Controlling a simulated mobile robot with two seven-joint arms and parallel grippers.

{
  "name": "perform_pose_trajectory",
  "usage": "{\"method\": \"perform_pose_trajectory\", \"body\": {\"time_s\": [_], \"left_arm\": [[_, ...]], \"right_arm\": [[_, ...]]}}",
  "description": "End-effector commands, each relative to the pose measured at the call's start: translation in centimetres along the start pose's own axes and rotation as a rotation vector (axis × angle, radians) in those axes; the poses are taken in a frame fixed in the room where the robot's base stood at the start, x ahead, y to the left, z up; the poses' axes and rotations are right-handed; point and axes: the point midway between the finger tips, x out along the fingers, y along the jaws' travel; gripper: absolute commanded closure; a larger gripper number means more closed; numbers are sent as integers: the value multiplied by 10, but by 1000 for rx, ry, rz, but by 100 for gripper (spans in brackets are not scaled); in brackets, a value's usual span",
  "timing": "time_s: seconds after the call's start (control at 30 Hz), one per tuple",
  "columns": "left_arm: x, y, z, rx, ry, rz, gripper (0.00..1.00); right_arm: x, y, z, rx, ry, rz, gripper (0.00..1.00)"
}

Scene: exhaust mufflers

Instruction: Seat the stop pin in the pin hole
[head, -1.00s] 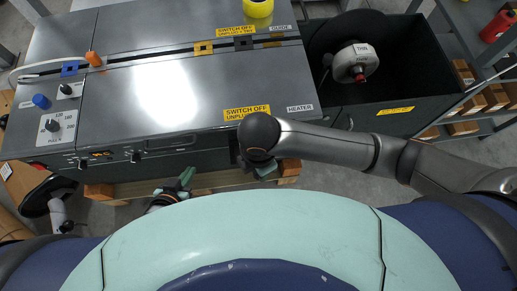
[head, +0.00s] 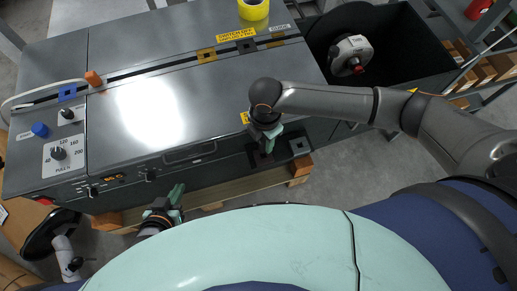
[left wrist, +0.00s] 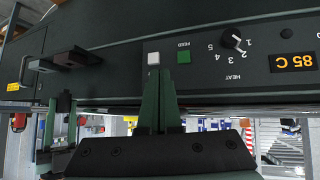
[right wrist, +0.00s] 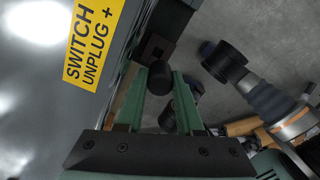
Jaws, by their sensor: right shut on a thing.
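The stop pin (right wrist: 160,76) is a short dark cylinder between the fingertips of my right gripper (right wrist: 158,88) in the right wrist view. The gripper is shut on it. A brown-black block with a dark square opening (right wrist: 153,50) lies just beyond the pin at the machine's edge; I cannot tell whether they touch. In the head view my right gripper (head: 266,136) is over the machine's front edge, beside a dark square bracket (head: 299,146). The pin's lower end and the pin hole are not clearly visible. My left gripper (head: 176,197) is shut and empty before the front panel; its fingers show in the left wrist view (left wrist: 158,100).
The steel machine top (head: 200,100) carries a yellow tape roll (head: 253,10) at the back. A black bin (head: 395,45) with a white-grey reel (head: 351,54) stands at right. A wooden pallet (head: 240,190) lies under the machine.

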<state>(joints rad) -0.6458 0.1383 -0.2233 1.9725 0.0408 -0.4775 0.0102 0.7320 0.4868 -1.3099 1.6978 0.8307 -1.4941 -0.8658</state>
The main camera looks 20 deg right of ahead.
Motion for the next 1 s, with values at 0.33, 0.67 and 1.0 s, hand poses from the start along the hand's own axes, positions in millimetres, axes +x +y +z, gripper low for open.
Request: {"method": "perform_pose_trajectory", "body": {"time_s": [0.33,0.67,1.0], "left_arm": [[0,4,0,1,1,9,100],[4,4,5,1,-2,9,100],[23,11,26,2,-21,30,100]], "right_arm": [[1,3,7,4,0,3,100],[6,3,6,3,1,3,100],[34,3,6,3,0,3,100]]}}
